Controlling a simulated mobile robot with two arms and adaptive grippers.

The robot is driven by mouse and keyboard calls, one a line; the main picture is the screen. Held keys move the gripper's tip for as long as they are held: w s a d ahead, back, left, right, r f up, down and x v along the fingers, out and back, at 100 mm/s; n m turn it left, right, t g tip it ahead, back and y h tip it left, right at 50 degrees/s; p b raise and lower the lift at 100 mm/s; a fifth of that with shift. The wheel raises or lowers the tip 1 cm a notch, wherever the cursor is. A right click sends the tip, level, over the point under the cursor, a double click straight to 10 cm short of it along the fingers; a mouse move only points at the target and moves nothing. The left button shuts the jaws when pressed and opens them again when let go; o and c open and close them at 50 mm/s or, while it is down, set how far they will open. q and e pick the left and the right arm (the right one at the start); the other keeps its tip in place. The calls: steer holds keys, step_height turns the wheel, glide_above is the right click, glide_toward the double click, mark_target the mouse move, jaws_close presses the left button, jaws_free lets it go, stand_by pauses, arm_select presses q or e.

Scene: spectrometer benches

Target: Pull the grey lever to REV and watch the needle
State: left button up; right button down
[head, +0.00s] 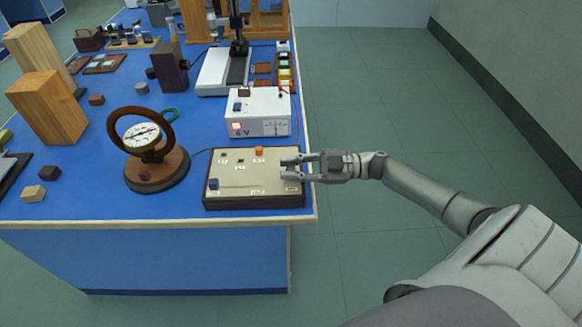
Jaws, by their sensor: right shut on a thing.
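A cream switch panel (238,178) in a dark wooden frame lies at the front right of the blue bench. My right gripper (290,168) reaches in from the right over the panel's right end. Its fingers are shut on a small grey part there, which I take as the grey lever; the fingers hide most of it. The panel's labels are too small to read. A round white dial (142,136) with a dark needle sits inside a wooden ring on a round base, left of the panel. My left gripper is not in view.
A white power supply (258,113) marked 6 V, with a red light, stands behind the panel. An orange knob (259,151) and a dark blue knob (213,184) stand on the panel. Wooden blocks (47,107) stand at the left. The floor right of the bench is clear.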

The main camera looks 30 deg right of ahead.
steer(key=c, duration=1.3)
jaws_free()
steer(key=v, duration=1.2)
steer(key=shift+d, duration=0.1)
